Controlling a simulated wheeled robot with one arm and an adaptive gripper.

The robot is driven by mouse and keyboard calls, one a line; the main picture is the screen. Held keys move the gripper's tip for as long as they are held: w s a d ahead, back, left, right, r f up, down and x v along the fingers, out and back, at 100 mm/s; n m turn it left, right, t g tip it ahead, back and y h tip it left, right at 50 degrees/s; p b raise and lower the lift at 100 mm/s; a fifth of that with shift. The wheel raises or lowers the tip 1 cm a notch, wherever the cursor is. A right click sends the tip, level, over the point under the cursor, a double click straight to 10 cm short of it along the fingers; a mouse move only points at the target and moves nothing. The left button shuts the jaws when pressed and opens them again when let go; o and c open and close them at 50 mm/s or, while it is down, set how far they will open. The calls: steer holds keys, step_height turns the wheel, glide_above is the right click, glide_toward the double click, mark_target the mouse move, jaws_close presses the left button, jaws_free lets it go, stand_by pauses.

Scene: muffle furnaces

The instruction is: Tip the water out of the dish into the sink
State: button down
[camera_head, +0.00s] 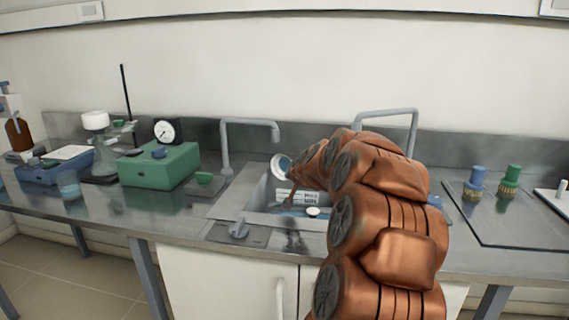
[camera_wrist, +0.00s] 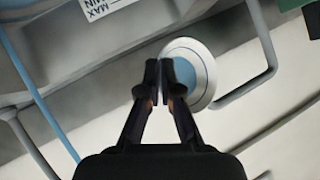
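The dish (camera_head: 281,167) is a small round white dish with a blue inner area. In the head view it is held steeply tilted above the left part of the sink (camera_head: 238,197). My gripper (camera_wrist: 160,72) is shut on its rim, with the fingertips close together. The dish (camera_wrist: 204,78) shows just beyond the fingertips in the wrist view. I cannot tell whether the blue is water or the dish's own colour. In the head view my arm hides most of the gripper and the right part of the sink.
A tap (camera_head: 226,145) arches behind the sink, with another (camera_head: 410,125) behind my arm. A white label (camera_head: 297,197) and a small white round thing (camera_head: 313,211) show inside the sink. A green pump-like box (camera_head: 160,165) with a gauge stands left. Blue-capped (camera_head: 475,180) and green-capped bottles (camera_head: 509,183) stand right.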

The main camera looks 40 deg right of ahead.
steer(key=shift+a+r+m+g+y+p, duration=0.1)
steer(key=shift+r+m+g+y+p, duration=0.35)
steer(key=shift+p, duration=1.35)
steer(key=shift+r+m+g+y+p, duration=0.2)
steer(key=shift+y+p, duration=0.55)
steer(key=shift+p, duration=1.05)
steer(key=shift+a+f+p, duration=0.1)
steer(key=shift+f+p, duration=0.15)
steer(key=shift+p, duration=0.05)
steer(key=shift+r+m+g+y+p, duration=0.4)
steer(key=shift+y+p, duration=0.5)
steer(key=shift+p, duration=0.95)
steer(key=shift+m+y+p, duration=0.25)
steer(key=shift+y+p, duration=0.25)
steer(key=shift+p, duration=0.7)
steer(key=shift+r+p, duration=0.15)
steer(key=shift+p, duration=0.45)
steer(key=shift+r+m+g+y+p, duration=0.2)
steer(key=shift+m+g+y+p, duration=0.25)
steer(key=shift+y+p, duration=1.15)
steer(key=shift+d+r+m+y+p, duration=0.25)
steer(key=shift+m+y+p, duration=0.3)
steer(key=shift+p, duration=1.6)
steer(key=shift+w+d+r+g+y+p, duration=0.1)
steer(key=shift+g+y+p, duration=0.3)
steer(key=shift+p, duration=0.45)
